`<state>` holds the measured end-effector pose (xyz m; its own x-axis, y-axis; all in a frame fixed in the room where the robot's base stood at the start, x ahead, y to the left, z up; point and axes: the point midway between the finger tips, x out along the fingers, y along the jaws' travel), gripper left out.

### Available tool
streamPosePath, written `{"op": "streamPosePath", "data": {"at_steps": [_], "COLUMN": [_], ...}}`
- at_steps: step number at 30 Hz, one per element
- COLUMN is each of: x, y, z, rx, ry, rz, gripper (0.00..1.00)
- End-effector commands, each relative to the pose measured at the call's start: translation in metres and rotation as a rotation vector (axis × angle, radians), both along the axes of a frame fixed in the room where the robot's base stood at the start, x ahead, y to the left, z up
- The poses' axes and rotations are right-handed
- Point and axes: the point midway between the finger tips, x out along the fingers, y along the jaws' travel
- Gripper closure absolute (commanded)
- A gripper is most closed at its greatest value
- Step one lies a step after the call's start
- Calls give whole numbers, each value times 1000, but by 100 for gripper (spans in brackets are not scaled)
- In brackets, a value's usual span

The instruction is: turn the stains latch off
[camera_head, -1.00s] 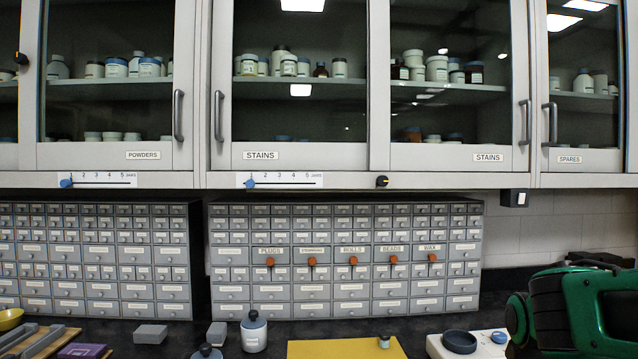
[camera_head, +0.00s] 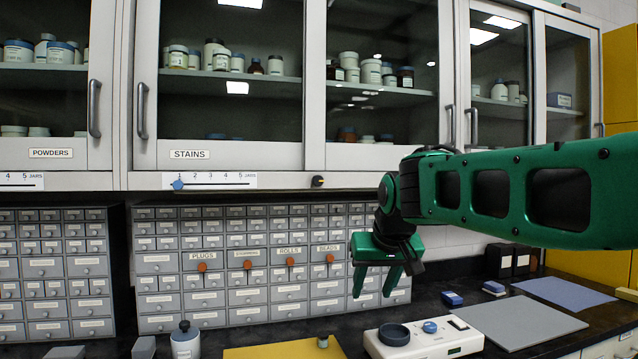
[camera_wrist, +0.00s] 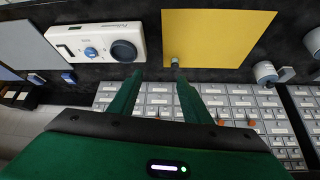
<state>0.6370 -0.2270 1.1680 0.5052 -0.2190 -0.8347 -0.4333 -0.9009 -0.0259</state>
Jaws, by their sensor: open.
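The stains latch (camera_head: 318,181) is a small black knob with a light mark, on the rail under the stains cabinet (camera_head: 235,168). My gripper (camera_head: 373,290) is open and empty, fingers pointing down in front of the small drawers. It is lower than the latch and to its right in the head view, apart from it. The wrist view looks down past the two green fingers (camera_wrist: 158,76) toward the counter and drawers; the latch does not show there.
A slider scale (camera_head: 210,181) is left of the latch. Cabinet handles (camera_head: 142,111) stick out above. On the counter lie a yellow mat (camera_head: 270,351), a white device with a dark dish (camera_head: 425,342), a grey mat (camera_head: 520,322) and a white jar (camera_head: 186,342).

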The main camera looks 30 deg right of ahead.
Motion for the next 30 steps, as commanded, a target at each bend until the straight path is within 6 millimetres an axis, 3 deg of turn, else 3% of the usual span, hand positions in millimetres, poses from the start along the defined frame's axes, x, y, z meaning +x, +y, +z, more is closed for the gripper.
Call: {"op": "streamPosePath", "data": {"at_steps": [1,3,6,9,12,17,30], "x": [33,70,110,134,147,158,219], "y": [-6,-7,-4,1,5,6,-14], "z": [42,96,164,215,247,262,234], "rx": [-44,-96,-157,-198,-223,-235,-234], "ry": [-89,-205,-346,-450,-514,-549,-544], "rz": [19,51,93,125,146,158,154], "gripper": [56,56,56,56,56,56,56]}}
